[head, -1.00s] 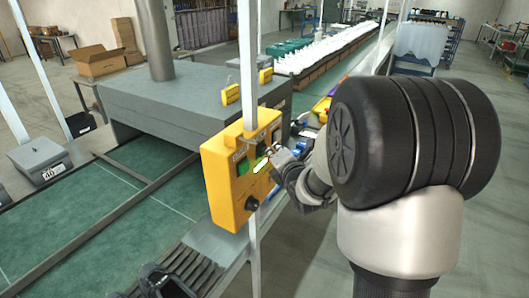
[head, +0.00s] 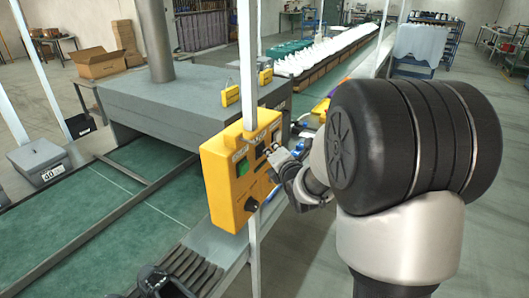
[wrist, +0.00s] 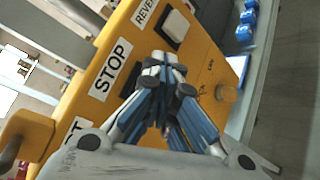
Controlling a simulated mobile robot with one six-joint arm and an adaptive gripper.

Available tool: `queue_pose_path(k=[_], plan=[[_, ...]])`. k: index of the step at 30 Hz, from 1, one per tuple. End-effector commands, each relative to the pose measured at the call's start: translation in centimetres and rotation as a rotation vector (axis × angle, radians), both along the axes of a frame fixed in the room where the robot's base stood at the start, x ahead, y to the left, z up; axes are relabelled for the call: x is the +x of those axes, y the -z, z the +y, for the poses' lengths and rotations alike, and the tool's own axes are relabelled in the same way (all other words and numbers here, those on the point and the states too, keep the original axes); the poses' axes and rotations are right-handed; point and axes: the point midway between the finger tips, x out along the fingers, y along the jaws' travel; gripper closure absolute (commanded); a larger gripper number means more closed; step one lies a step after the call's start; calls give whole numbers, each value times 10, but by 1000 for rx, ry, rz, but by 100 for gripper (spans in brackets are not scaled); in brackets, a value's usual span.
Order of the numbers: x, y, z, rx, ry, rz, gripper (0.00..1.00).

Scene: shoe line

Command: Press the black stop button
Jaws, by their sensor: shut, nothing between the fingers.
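The yellow control box (head: 226,183) is on a white post beside the conveyor. The black stop button (head: 260,149) is on its face, to the right of the green button (head: 242,167). In the wrist view, the STOP label (wrist: 110,69) is clear, and the dark stop button (wrist: 130,79) beside it is partly hidden by my fingers. My gripper (head: 272,155) is shut and empty. Its fingertips (wrist: 164,66) are at the box face, close to the button. I cannot tell whether they touch it.
A black knob (head: 252,204) is low on the box. In the wrist view, a pale button (wrist: 175,26) is beside the REVERSE label. The green belt (head: 110,200) runs at the left. A grey machine housing (head: 190,100) is behind.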

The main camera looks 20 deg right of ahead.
Motion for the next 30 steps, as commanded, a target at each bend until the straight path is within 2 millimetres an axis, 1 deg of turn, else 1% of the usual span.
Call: queue_pose_path(k=[10, 22, 30], plan=[[-14, 1, -11, -1, 1, 0, 100], [-17, 1, -13, 1, 2, 0, 100], [-38, 2, -30, -1, 4, 0, 100]])
